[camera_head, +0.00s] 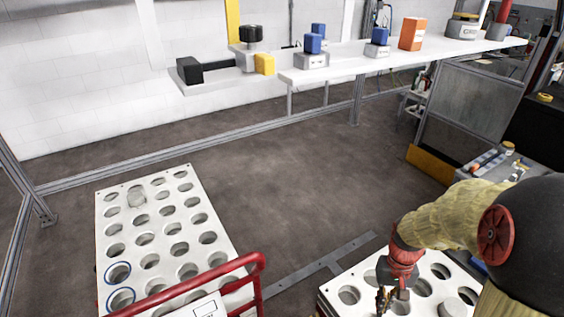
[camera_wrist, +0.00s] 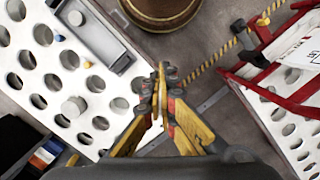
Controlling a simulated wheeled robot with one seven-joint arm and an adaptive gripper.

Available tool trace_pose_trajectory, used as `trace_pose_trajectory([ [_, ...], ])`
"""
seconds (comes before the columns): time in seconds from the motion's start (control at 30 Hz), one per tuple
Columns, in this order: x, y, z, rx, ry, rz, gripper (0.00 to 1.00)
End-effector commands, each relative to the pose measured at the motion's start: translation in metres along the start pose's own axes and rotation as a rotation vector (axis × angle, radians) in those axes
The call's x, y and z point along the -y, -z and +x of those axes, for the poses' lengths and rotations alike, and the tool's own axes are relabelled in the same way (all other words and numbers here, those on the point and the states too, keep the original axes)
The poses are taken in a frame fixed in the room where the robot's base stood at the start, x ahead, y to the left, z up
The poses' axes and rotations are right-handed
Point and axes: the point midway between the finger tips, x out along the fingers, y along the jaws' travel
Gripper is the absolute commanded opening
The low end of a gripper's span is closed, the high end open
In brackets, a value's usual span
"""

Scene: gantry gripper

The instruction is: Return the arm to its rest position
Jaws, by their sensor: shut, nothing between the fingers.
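My arm (camera_head: 440,220), in a yellow sleeve with a red and black joint, reaches in from the right side of the head view. My gripper (camera_head: 385,298) points down at the lower right, over or beside the near edge of a white board with round holes (camera_head: 331,297). In the wrist view my gripper (camera_wrist: 162,78) has its yellow and grey fingers together, with nothing between them. The holed board (camera_wrist: 62,85) lies to the left of the fingers there. A grey cylinder (camera_wrist: 74,107) sits on it.
A red rail (camera_head: 195,279) is in front. A white shelf (camera_head: 340,67) at the back holds blue and orange items. Grey floor (camera_head: 320,170) between is clear.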

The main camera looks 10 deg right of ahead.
Motion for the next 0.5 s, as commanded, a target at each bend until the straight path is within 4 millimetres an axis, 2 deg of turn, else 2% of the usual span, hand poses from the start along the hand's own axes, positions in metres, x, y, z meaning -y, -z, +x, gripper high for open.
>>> trace_pose_trajectory([
  [0.03,0.01,-0.008,-0.021,-0.033,-0.007,-0.005,0.0],
  [0.2,0.036,-0.037,-0.073,-0.128,-0.017,-0.022,0.0],
  [0.5,0.078,-0.089,-0.147,-0.352,-0.011,-0.138,0.0],
])
